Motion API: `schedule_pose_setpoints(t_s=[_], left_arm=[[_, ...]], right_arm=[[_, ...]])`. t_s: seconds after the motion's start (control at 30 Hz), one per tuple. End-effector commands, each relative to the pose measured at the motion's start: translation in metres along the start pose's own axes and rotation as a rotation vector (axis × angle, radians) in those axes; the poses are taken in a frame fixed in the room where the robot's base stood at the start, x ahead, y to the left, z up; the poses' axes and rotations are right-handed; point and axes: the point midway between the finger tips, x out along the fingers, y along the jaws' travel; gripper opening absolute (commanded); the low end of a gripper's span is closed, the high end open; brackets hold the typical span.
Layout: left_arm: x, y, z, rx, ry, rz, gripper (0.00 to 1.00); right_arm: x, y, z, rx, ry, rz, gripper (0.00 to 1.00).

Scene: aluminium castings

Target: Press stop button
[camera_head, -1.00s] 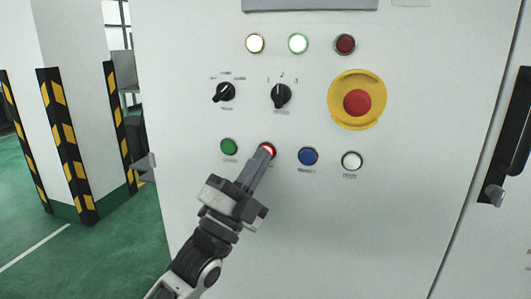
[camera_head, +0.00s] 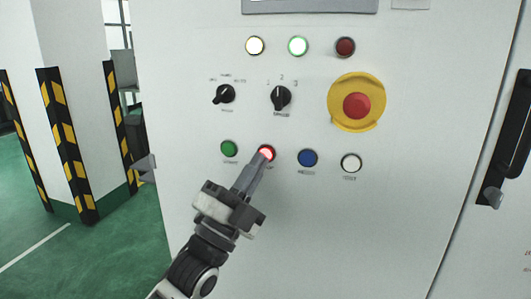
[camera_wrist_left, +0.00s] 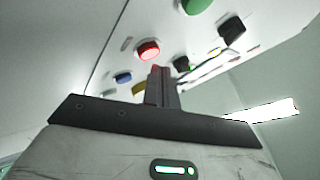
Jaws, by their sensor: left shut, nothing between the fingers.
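The red stop button (camera_head: 266,152) is lit and sits in the lower button row of the white panel, between a green button (camera_head: 229,148) and a blue button (camera_head: 307,158). It also shows lit in the left wrist view (camera_wrist_left: 148,50). My left gripper (camera_head: 258,162) is shut and empty, its fingertips just below the red button in the head view. In the left wrist view the fingertips (camera_wrist_left: 155,70) appear close to the button with a visible offset; I cannot tell whether they touch. My right gripper is not in view.
A red emergency mushroom button (camera_head: 357,105) on a yellow base is at upper right. Two black selector switches (camera_head: 225,94) and several lamps are above. A white button (camera_head: 351,162) is at right. A striped pillar (camera_head: 68,145) stands left.

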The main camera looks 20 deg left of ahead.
Motion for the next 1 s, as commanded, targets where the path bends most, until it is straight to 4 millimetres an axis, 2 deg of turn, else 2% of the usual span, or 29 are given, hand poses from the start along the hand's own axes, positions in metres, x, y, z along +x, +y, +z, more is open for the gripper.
schedule_pose_setpoints(t_s=[0.23,0.7,1.0], left_arm=[[-0.003,-0.003,-0.003,-0.001,0.000,0.000,0.00],[-0.033,-0.025,-0.024,-0.001,0.000,0.001,0.00],[-0.035,-0.025,-0.025,0.000,0.000,0.000,0.00]], right_arm=[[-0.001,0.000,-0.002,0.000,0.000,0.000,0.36],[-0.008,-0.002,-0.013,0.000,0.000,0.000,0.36],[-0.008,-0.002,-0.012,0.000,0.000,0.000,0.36]])
